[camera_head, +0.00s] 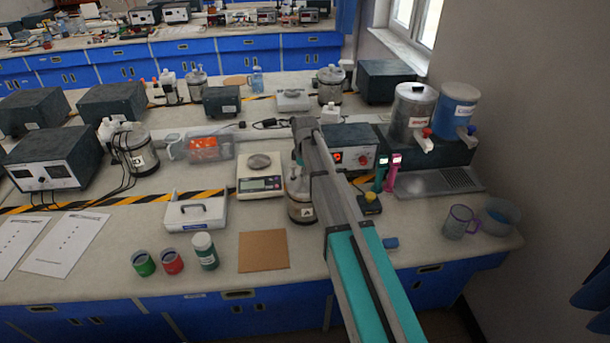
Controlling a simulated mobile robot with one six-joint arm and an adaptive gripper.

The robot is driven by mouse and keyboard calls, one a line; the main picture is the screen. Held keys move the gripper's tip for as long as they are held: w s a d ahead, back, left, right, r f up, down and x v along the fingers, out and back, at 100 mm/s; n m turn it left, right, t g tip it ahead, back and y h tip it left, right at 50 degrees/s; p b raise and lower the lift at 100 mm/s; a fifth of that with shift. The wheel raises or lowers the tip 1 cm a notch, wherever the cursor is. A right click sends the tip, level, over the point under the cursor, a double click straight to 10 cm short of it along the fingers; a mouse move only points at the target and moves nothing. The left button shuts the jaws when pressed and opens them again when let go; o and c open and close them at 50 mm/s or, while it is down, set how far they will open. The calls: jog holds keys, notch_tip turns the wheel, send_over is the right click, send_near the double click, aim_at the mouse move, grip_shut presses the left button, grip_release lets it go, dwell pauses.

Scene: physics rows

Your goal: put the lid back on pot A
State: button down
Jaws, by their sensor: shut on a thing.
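Pot A (300,207) is a grey metal pot with a white label marked A, standing upright on the bench right of the scale. My arm reaches in from the lower right and partly covers it. My gripper (296,164) is directly above the pot, pointing down, and is shut on what looks like the pot's lid (294,178). The lid is at or just over the pot's mouth. The arm hides much of it, so I cannot tell whether it touches the rim.
A scale (260,187) with a round grey disc on its pan stands close left of the pot. A brown mat (263,251) lies in front. A white tray (196,212) with a handle is farther left.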

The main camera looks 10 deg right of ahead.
jog(key=shift+c, duration=1.2)
grip_release()
jog(key=shift+r, duration=0.1)
jog(key=shift+r+p, duration=3.95)
jog(key=shift+p, duration=0.05)
jog(key=s+d+f+m+b, duration=0.1)
jog(key=s+m, duration=0.5)
jog(key=s, duration=0.7)
jog(key=s+d+f+m+b, duration=0.1)
jog(key=s+f+m+b, duration=0.3)
jog(key=s, duration=1)
jog(key=shift+d+m, duration=0.35)
jog(key=shift+m, duration=0.55)
jog(key=shift+f, duration=0.1)
jog(key=shift+c, duration=0.2)
